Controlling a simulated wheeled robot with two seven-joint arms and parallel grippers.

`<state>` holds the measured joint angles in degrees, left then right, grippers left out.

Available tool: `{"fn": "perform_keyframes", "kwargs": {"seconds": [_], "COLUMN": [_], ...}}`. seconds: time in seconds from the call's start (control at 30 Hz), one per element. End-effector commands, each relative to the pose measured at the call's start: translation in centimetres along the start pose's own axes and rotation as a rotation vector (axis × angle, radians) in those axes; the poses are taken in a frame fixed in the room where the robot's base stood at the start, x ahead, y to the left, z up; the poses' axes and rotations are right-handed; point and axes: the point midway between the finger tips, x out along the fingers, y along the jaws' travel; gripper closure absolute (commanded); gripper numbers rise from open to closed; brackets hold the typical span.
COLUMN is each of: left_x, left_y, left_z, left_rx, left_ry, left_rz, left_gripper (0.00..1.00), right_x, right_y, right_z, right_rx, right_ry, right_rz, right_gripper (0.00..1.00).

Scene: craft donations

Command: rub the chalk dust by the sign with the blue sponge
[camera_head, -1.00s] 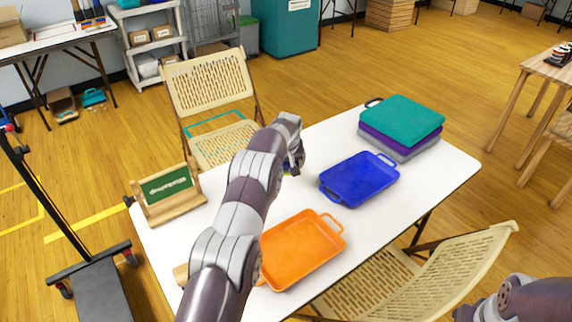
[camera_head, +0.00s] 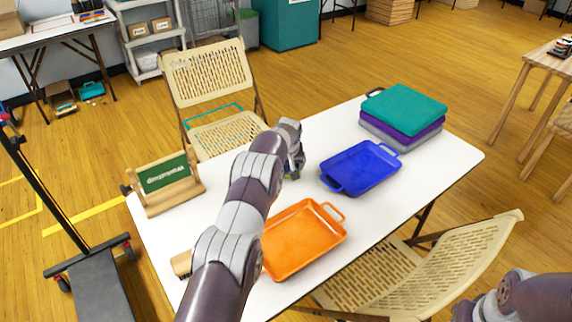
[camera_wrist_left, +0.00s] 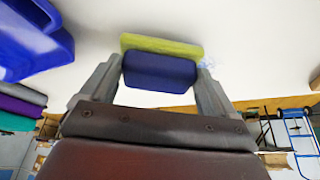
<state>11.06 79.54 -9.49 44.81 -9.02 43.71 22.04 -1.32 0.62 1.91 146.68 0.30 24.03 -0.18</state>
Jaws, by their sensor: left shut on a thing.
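My left gripper (camera_head: 292,172) is low over the white table, right of the sign, and is shut on the blue sponge. In the left wrist view, the sponge (camera_wrist_left: 160,70) sits between both fingers, its blue side toward me and a yellow-green layer on its far side against the tabletop. A faint pale smudge (camera_wrist_left: 209,62), likely the chalk dust, shows just right of the sponge. In the head view the arm mostly hides the sponge and the dust. The sign (camera_head: 164,174), a green board with white lettering in a wooden stand, is at the table's left end. My right gripper is out of view.
A blue tray (camera_head: 360,167) lies right of my left gripper, and an orange tray (camera_head: 303,238) lies nearer. Stacked teal, purple and grey things (camera_head: 404,108) fill the far right of the table (camera_head: 420,178). A folding chair (camera_head: 207,80) stands behind.

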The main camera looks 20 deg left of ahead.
Motion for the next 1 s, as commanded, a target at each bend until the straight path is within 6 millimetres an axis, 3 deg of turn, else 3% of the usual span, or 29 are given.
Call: {"fn": "perform_keyframes", "kwargs": {"seconds": [1.0], "left_x": [1.6], "left_y": [0.0], "left_z": [0.6], "left_rx": [0.000], "left_ry": [0.001], "left_rz": [0.000], "left_gripper": [0.49], "right_x": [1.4], "right_y": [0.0], "right_z": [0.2], "right_rx": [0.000], "right_ry": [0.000], "right_rz": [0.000], "right_gripper": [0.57]}}
